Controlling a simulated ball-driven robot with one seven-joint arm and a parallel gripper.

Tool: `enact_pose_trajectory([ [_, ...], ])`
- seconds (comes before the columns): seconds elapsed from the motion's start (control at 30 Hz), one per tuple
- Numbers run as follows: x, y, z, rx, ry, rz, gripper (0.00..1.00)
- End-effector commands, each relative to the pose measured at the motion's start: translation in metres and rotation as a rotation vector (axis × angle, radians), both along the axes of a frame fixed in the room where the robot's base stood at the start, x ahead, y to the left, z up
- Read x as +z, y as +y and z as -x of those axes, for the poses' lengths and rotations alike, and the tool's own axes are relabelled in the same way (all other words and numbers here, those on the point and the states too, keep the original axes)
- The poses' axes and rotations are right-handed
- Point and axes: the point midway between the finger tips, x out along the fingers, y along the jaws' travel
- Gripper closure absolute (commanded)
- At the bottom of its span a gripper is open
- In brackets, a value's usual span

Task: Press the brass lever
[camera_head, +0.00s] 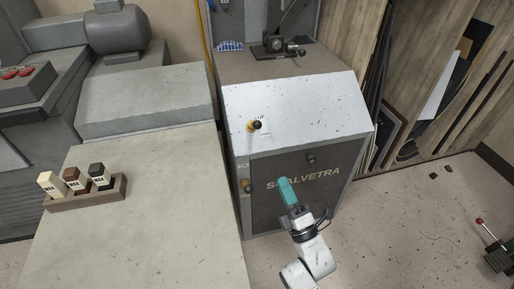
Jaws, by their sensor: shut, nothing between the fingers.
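A small brass-coloured lever (247,186) sits low on the left edge of the grey machine's front face, below an "ON" label. Which of the two is the brass lever is hard to tell at this size. My gripper (284,182), with teal fingers, is shut and empty. In the picture it is in front of the machine's front face, right of the lower lever and below the upper one, apart from both.
The machine (340,195) bears a dark lever device (279,45) on top and a dark knob (310,158) in front. A red-knobbed lever device (497,258) is on the floor at right.

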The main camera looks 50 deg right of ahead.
Motion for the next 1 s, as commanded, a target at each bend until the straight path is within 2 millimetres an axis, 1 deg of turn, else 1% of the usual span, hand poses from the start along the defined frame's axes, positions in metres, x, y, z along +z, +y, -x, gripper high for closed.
enact_pose_trajectory([
  [0.33,0.001,0.000,0.000,-0.001,-0.003,0.003,1.00],
  [0.47,0.005,-0.003,-0.006,-0.001,-0.004,0.003,1.00],
  [0.57,0.012,-0.007,-0.016,-0.001,-0.005,0.004,1.00],
  [1.0,0.057,-0.032,-0.082,-0.001,-0.005,0.004,1.00],
])
